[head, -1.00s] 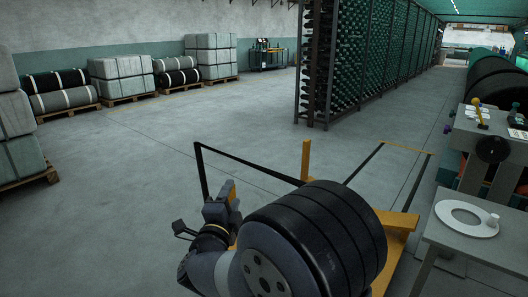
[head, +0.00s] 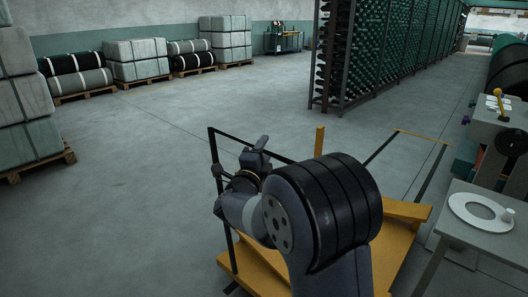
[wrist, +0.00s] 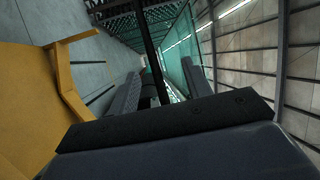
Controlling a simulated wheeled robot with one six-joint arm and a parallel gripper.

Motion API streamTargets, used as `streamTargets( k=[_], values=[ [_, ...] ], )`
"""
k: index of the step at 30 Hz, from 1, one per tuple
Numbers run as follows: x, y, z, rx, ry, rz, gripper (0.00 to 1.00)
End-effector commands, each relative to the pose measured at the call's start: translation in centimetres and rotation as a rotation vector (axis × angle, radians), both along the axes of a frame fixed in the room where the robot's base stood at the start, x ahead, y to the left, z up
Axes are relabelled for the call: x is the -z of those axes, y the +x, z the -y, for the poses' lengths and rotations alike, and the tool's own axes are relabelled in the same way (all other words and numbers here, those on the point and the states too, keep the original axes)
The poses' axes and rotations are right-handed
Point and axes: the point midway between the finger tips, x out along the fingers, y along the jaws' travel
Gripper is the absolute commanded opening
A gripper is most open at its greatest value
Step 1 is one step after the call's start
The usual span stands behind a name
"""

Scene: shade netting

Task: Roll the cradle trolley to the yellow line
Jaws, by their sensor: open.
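The cradle trolley is a low yellow frame (head: 260,265) with a black push handle (head: 211,150) and an upright yellow post (head: 320,141); my arm hides much of it. Its yellow side fills the left of the wrist view (wrist: 35,105). My gripper (head: 257,148) is at the handle's top bar. In the wrist view the jaws (wrist: 160,88) are apart, with a black bar (wrist: 150,45) showing between them; I cannot tell whether they touch it. The yellow line (head: 425,136) is on the floor beyond the trolley, between two black strips.
A grey table (head: 465,230) with a white ring (head: 475,211) stands close on the right, with a machine (head: 500,140) behind it. A tall rack of spools (head: 385,50) stands at the back. Wrapped bales (head: 30,100) on pallets line the left. The floor at left centre is clear.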

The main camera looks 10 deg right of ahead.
Motion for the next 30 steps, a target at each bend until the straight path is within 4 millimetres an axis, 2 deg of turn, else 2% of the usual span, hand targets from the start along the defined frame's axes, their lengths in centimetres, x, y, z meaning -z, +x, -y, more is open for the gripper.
streamTargets(
  k=[7,24,30],
  values=[
    [0.00,0.09,0.05,0.000,0.000,-0.001,0.47],
    [0.02,0.05,0.04,0.000,0.000,-0.001,0.01],
    [0.02,0.05,0.04,0.000,0.000,-0.001,0.00]
  ],
)
